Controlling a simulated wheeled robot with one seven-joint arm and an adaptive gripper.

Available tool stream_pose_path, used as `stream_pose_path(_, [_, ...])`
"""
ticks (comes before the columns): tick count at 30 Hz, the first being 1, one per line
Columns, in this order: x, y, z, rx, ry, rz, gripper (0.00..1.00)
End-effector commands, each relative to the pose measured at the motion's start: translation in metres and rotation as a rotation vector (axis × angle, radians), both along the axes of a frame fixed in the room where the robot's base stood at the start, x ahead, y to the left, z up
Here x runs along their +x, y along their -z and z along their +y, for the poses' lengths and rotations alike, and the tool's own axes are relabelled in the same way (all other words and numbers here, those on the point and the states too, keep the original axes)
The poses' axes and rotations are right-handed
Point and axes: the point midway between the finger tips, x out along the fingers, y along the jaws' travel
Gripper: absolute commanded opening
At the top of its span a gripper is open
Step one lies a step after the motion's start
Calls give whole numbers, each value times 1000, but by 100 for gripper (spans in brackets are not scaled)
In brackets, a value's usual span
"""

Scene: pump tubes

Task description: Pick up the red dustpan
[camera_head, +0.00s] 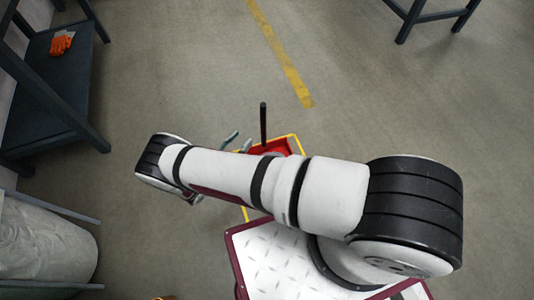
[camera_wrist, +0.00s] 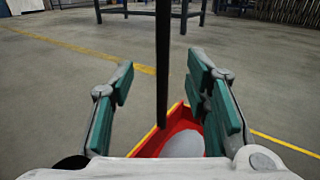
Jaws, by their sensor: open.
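The red dustpan (camera_head: 277,146) is on the floor beyond my arm, which hides much of it. Its black handle (camera_head: 263,124) stands upright. In the wrist view the red pan (camera_wrist: 184,121) shows low between the fingers, with a grey-white patch inside it. The dark handle (camera_wrist: 162,60) rises between the two green-padded fingers, with a gap on each side. My gripper (camera_wrist: 160,72) is open and holds nothing. In the head view its fingertips (camera_head: 239,141) show just left of the handle; I cannot tell the exact depth between them.
A dark shelf (camera_head: 50,85) with orange gloves (camera_head: 62,43) stands at the upper left. A grey rounded object (camera_head: 45,245) is at the lower left. Dark table legs (camera_head: 410,20) are at the top right. A yellow floor line (camera_head: 280,50) crosses open grey floor.

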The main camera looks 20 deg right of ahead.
Motion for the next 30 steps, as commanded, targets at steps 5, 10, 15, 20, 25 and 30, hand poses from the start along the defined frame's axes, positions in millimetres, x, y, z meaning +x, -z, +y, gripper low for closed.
stream_pose_path(5, [17,1,-28,-3,5,1,43])
stream_pose_path(10, [33,1,-53,-1,4,0,43])
stream_pose_path(15, [43,1,-66,1,3,1,43])
stream_pose_path(20, [47,2,-76,-1,4,1,43])
stream_pose_path(25, [58,7,-98,0,6,0,43])
stream_pose_path(30, [68,6,-112,1,4,1,43])
